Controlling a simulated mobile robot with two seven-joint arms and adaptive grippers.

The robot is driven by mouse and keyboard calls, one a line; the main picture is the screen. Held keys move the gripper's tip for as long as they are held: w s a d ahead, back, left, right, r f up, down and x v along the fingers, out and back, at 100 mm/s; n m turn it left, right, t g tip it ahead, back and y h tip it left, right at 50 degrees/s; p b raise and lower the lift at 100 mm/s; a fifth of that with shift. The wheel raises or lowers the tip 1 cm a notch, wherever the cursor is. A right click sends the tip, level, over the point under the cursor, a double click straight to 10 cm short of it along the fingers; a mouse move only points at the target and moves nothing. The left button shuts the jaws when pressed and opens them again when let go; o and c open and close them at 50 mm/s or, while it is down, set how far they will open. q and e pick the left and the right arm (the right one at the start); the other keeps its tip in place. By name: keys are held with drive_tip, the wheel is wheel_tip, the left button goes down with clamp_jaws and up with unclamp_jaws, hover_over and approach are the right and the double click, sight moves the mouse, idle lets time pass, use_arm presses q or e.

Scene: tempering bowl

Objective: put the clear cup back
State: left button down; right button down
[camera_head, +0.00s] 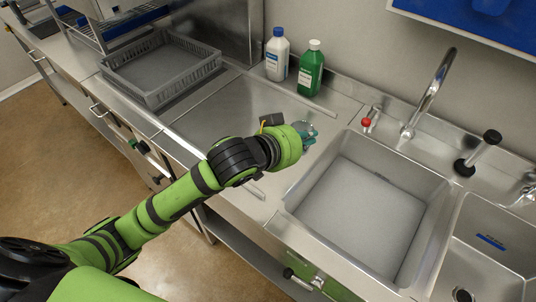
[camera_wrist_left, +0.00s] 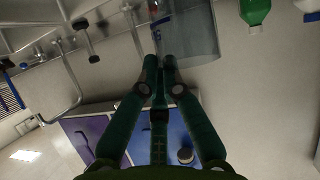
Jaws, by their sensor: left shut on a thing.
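The clear cup (camera_wrist_left: 197,38) is a see-through grey cylinder at the top of the left wrist view. In the head view only a small bluish part of the cup (camera_head: 309,129) shows past my wrist. My left gripper (camera_wrist_left: 160,64) is shut on the cup, with its two green fingertips close together at the cup's edge. In the head view this gripper is mostly hidden behind my green wrist, over the steel counter (camera_head: 232,112) left of the large sink. My right gripper is in neither view.
A white bottle with a blue cap (camera_head: 276,58) and a green bottle (camera_head: 310,70) stand at the wall behind the counter. A grey crate (camera_head: 160,95) is at the far left. The large sink (camera_head: 365,215) and tap (camera_head: 430,95) are on the right. The counter's middle is clear.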

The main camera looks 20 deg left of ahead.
use_arm(q)
drive_tip(key=w+a+f, duration=0.1)
drive_tip(key=a+f, duration=0.2)
drive_tip(key=w+a+f+m+g+h+p, duration=0.1)
drive_tip(key=a+f, duration=0.2)
drive_tip(key=w+a+f+h+p, duration=0.1)
drive_tip(key=a+f, duration=0.2)
drive_tip(key=shift+w+a+f+m+g, duration=0.1)
drive_tip(key=shift+w+a+m+g, duration=0.1)
drive_tip(key=shift+a+m+g, duration=0.15)
drive_tip(key=shift+d+f, duration=0.1)
drive_tip(key=shift+f, duration=0.2)
drive_tip(key=shift+f, duration=0.15)
drive_tip(key=c, duration=1.4)
unclamp_jaws()
